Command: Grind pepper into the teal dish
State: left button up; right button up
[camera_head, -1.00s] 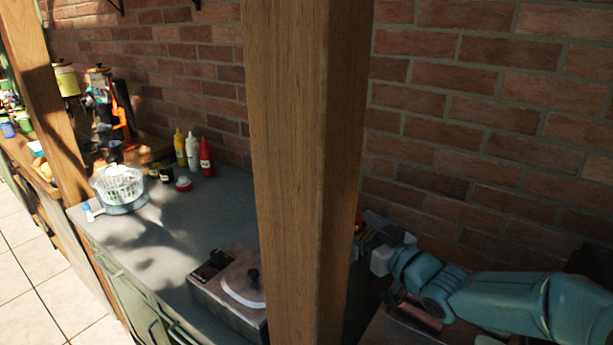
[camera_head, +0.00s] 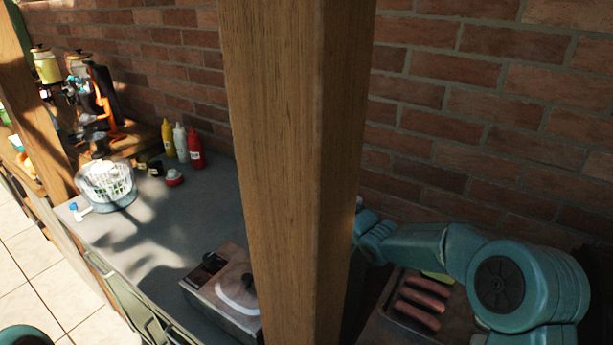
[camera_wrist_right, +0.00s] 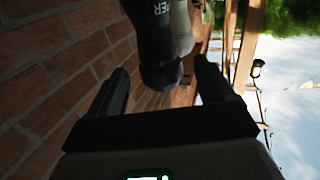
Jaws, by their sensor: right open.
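The pepper grinder (camera_wrist_right: 150,25) shows in the right wrist view as a dark body with part of the lettering "PER", beside a paler grey piece. My right gripper (camera_wrist_right: 161,66) is open, with its fingers on either side of the grinder's near dark end; I cannot tell whether they touch it. In the head view my right arm reaches in from the right, and its gripper is hidden behind the wooden post. I cannot make out a teal dish in either view. My left gripper is not in view.
A thick wooden post (camera_head: 300,170) blocks the middle of the head view. A tray of sausages (camera_head: 418,304) lies under my right arm, near the brick wall (camera_head: 480,110). Sauce bottles (camera_head: 181,144) and a white basket (camera_head: 106,182) stand on the grey counter (camera_head: 205,215), which has free room.

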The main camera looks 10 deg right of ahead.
jog(key=x, duration=0.2)
jog(key=shift+w+a+p, duration=0.1)
jog(key=shift+w+p, duration=0.25)
jog(key=shift+w+a+r, duration=0.15)
jog(key=shift+w+a, duration=0.2)
jog(key=shift+a, duration=0.05)
jog(key=shift+w+d+f, duration=0.2)
jog(key=shift+d, duration=0.05)
jog(key=shift+s+a+r, duration=0.1)
jog(key=shift+a, duration=0.1)
jog(key=c, duration=0.9)
jog(key=shift+d, duration=0.1)
jog(key=shift+c, duration=0.2)
jog(key=m+t+h+b, duration=0.1)
jog(key=m+h+b, duration=0.1)
jog(key=b, duration=0.9)
jog(key=shift+m+h, duration=0.3)
jog(key=shift+h, duration=0.9)
jog(key=shift+r+m+h+p, duration=0.4)
jog(key=shift+m+h+p, duration=0.3)
jog(key=shift+f+h+p, duration=0.25)
jog(key=shift+h+p, duration=0.05)
jog(key=shift+h, duration=0.1)
jog(key=shift+f+m, duration=0.1)
jog(key=shift+m, duration=0.2)
jog(key=o, duration=0.9)
